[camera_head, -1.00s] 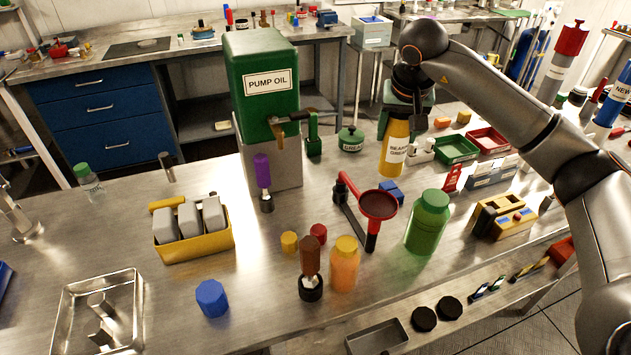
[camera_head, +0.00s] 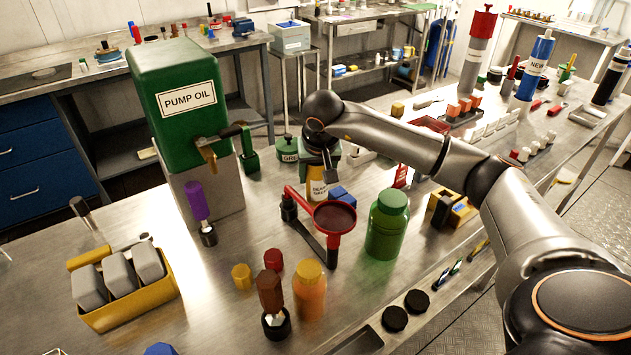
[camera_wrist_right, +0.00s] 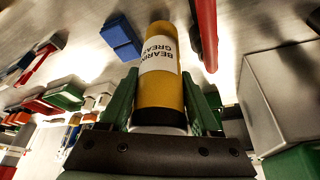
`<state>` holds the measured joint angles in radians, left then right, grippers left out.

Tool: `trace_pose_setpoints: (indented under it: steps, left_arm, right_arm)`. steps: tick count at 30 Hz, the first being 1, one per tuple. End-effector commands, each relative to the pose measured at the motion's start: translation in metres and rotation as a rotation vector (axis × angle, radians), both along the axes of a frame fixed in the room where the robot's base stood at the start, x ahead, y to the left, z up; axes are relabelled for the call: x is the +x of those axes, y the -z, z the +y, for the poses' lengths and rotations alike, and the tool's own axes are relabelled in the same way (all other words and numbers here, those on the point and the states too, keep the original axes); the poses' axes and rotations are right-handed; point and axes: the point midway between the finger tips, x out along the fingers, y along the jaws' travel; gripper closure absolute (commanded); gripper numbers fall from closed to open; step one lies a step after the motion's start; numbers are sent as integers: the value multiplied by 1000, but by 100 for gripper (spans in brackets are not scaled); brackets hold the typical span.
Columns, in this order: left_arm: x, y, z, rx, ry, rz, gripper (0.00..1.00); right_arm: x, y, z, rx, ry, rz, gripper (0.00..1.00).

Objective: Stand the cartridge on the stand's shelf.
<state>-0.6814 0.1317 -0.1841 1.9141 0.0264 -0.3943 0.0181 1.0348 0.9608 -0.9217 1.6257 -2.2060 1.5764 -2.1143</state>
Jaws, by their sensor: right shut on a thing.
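The cartridge is a yellow cylinder with a white "BEARING GREASE" label (camera_head: 317,190), partly hidden behind the red funnel in the head view. My right gripper (camera_head: 327,160) is shut on it from above. In the right wrist view, the green fingers (camera_wrist_right: 165,105) flank the cartridge (camera_wrist_right: 160,88), which has a dark band near the gripper. Whether its base touches the bench cannot be told. A stand with a shelf cannot be picked out with certainty. My left gripper is not in view.
The red funnel (camera_head: 335,216) on its holder and a blue block (camera_head: 342,197) are close to the cartridge. A green bottle (camera_head: 387,224) stands to the right. The green pump oil tank (camera_head: 180,105) stands left on a grey box. Bare bench lies front left (camera_head: 215,310).

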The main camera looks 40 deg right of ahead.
Motion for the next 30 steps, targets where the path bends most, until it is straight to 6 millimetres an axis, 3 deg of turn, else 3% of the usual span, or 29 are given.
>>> trace_pose_setpoints:
  steps: [4,14,15,23,30]
  left_arm:
    - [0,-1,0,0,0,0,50]
    - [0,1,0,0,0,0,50]
    - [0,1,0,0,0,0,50]
    - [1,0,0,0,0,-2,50]
    - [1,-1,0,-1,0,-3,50]
  right_arm:
    - [0,19,0,1,1,-1,100]
    - [1,23,0,1,0,-3,100]
    - [0,24,0,1,1,1,34]
    - [0,23,0,1,1,1,6]
    - [0,22,0,1,1,1,6]
